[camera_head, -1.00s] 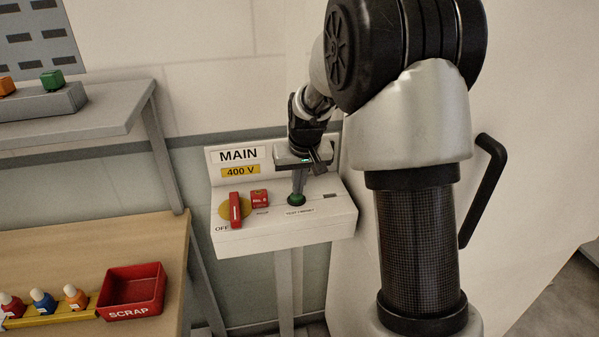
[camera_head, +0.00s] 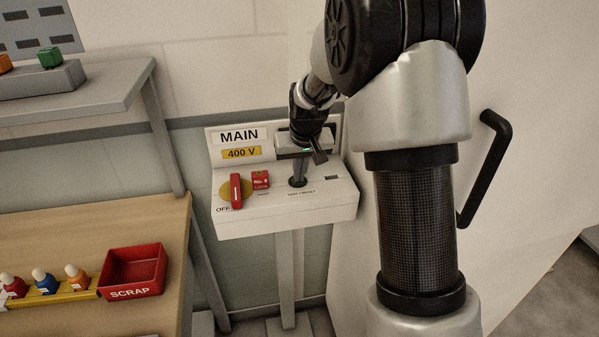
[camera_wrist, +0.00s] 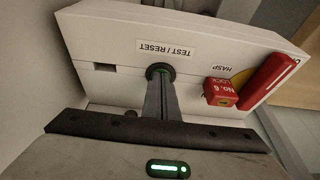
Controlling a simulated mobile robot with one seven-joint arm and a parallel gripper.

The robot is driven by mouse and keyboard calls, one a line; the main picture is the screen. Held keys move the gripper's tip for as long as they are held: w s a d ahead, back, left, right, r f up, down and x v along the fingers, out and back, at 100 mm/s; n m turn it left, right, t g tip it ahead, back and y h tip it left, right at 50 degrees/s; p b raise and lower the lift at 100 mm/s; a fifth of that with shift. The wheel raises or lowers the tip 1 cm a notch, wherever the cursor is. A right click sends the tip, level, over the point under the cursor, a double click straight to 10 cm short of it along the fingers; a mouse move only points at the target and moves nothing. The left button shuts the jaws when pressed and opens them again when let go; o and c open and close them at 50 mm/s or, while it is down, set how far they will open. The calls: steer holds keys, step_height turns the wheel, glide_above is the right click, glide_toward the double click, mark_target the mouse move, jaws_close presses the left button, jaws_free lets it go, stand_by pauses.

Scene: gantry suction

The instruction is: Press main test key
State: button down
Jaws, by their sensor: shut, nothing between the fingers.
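The white MAIN 400 V box (camera_head: 285,213) stands on a post in the middle of the head view. Its round test key (camera_head: 298,184) sits behind a TEST / RESET label. I cannot tell how deep the key is pressed.
Left of the key are a red NO. 6 lock (camera_head: 261,181) at the hasp and a red switch handle (camera_head: 236,190) by OFF. A wooden bench with a red SCRAP bin (camera_head: 133,289) and a grey shelf (camera_head: 110,85) stand at left.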

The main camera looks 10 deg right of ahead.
mark_target(300, 184)
steer(key=shift+s+f+p, duration=0.1)
steer(key=shift+s+p, duration=0.15)
steer(key=shift+p, duration=0.1)
step_height(300, 184, up, 4)
steer(key=shift+w+f+p, duration=0.1)
steer(key=shift+f+p, duration=0.15)
steer(key=shift+p, duration=0.85)
steer(key=v, duration=1)
steer(key=shift+r, duration=0.35)
steer(key=s+r+t+p, duration=0.1)
steer(key=s+r, duration=0.3)
steer(key=s, duration=0.3)
steer(key=s+r+p, duration=0.1)
steer(key=s+r, duration=0.4)
steer(key=s, duration=0.3)
steer(key=s+f+p, duration=0.1)
steer(key=s, duration=1.2)
steer(key=shift+s+a+t, duration=0.25)
steer(key=shift+s+t, duration=0.05)
steer(key=shift+t, duration=0.1)
